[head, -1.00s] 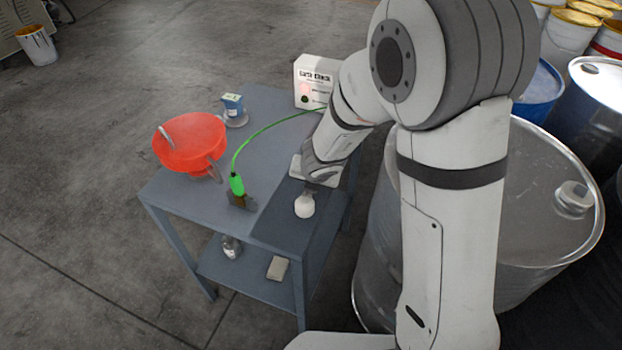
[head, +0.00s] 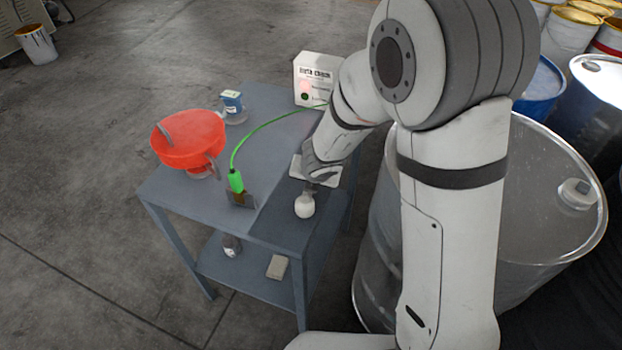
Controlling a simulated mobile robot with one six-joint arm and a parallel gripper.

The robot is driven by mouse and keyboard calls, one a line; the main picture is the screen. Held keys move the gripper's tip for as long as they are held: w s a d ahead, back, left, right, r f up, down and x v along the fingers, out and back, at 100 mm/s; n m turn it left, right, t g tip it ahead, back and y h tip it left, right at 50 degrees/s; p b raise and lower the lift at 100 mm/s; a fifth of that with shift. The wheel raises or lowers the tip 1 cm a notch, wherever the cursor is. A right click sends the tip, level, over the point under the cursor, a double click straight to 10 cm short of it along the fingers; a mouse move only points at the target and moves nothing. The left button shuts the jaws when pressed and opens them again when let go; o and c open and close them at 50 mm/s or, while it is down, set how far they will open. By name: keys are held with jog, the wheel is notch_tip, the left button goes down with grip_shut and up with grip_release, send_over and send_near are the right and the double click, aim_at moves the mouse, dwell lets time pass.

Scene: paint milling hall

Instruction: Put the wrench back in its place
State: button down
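I cannot make out a wrench for certain in the head view. My gripper (head: 314,179) points down over the right part of the grey table (head: 165,188), just behind a small white rounded object (head: 305,206). A short grey piece shows between my gripper and this object; I cannot tell whether it is a fingertip or something held. My wrist hides the fingers' opening. A white flat thing (head: 332,178) lies partly hidden behind my gripper.
A red bowl-like vessel (head: 188,143) with grey metal parts stands at the table's left. A green clamp (head: 236,182) with a cable sits mid-table, by a dark plate (head: 242,200). A white box (head: 318,75) and blue container (head: 232,102) stand behind. A large drum (head: 545,230) is right.

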jog(key=shift+f+b, duration=0.35)
dwell(0.4)
jog(key=c, duration=1.2)
grip_release()
jog(key=shift+o, duration=0.2)
jog(key=p+v, duration=0.5)
jog(key=v, duration=0.3)
jog(key=shift+w, duration=0.1)
